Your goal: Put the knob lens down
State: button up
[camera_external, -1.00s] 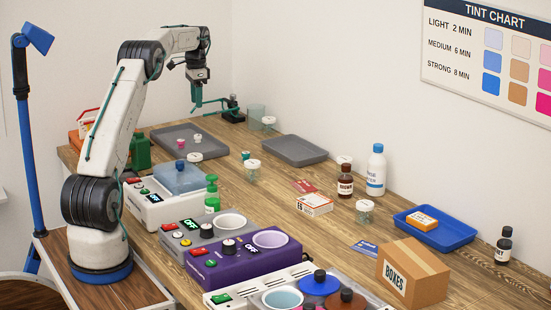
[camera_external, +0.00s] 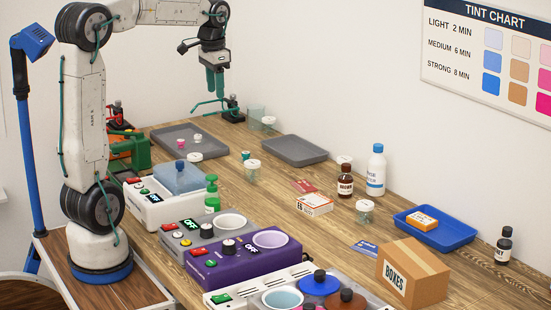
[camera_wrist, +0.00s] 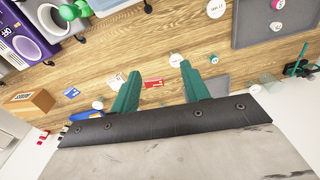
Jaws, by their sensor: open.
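My gripper (camera_external: 215,84) is at the upper middle in the external view, fingers pointing down, above the far end of the table. In the wrist view its two green fingers (camera_wrist: 158,84) stand wide apart with nothing held between them. On the left grey tray (camera_external: 217,150) sit a small pink piece (camera_external: 181,144) and a small pale piece (camera_external: 197,139). In the wrist view the pink piece (camera_wrist: 277,5) and pale piece (camera_wrist: 276,27) lie on the tray (camera_wrist: 250,38). They are too small to tell which, if either, is the knob lens.
A stand with teal arms (camera_external: 233,110) and a clear beaker (camera_external: 257,112) are near the gripper. A second grey tray (camera_external: 295,149) lies to the right. Tint baths (camera_external: 240,262), bottles (camera_external: 376,172) and a carton (camera_external: 412,272) crowd the front. Bare wood shows between them.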

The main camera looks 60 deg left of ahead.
jog(key=s+d+f, duration=0.3)
jog(key=s+d, duration=0.2)
jog(key=s, duration=0.3)
jog(key=s+d+f, duration=0.4)
jog(key=s+d, duration=0.1)
jog(key=s, duration=0.3)
jog(key=s+d+f+n, duration=0.1)
jog(key=s+d+f, duration=0.2)
jog(key=s, duration=0.6)
jog(key=shift+d+f+t, duration=0.15)
jog(key=shift+d+t, duration=0.15)
jog(key=shift+d, duration=0.85)
